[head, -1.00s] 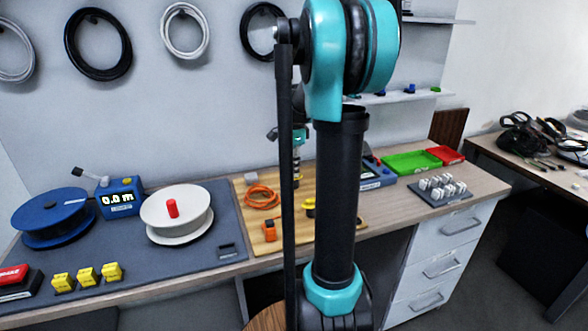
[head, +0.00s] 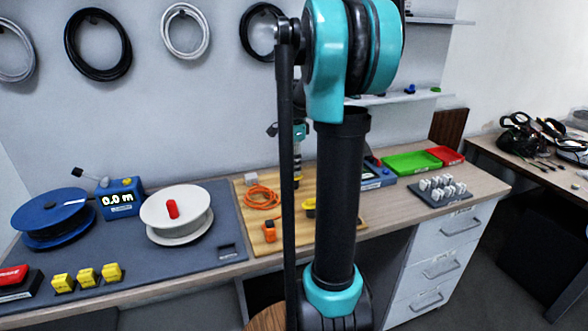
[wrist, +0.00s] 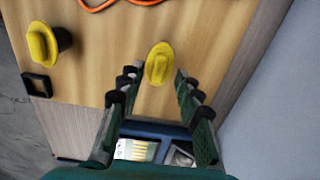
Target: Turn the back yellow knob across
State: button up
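The back yellow knob (wrist: 160,64) shows in the wrist view on the wooden board, its raised grip running roughly up and down the picture. My gripper (wrist: 156,76) is open and empty, with one finger on each side of this knob's near end. I cannot tell whether the fingers touch it. A second yellow knob (wrist: 45,43) with a dark body stands farther left, outside the fingers. In the head view, one yellow knob (head: 308,204) shows partly behind my arm; I cannot tell which one it is.
An orange cable (head: 262,197) and orange part (head: 269,231) lie on the wooden board (head: 250,215). A blue box (wrist: 155,130) lies beyond the board, under my fingers in the wrist view. Green (head: 412,162) and red (head: 447,155) trays stand farther right.

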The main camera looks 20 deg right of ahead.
notch_tip(320, 180, up, 10)
jog(key=shift+r, duration=0.2)
dwell(0.5)
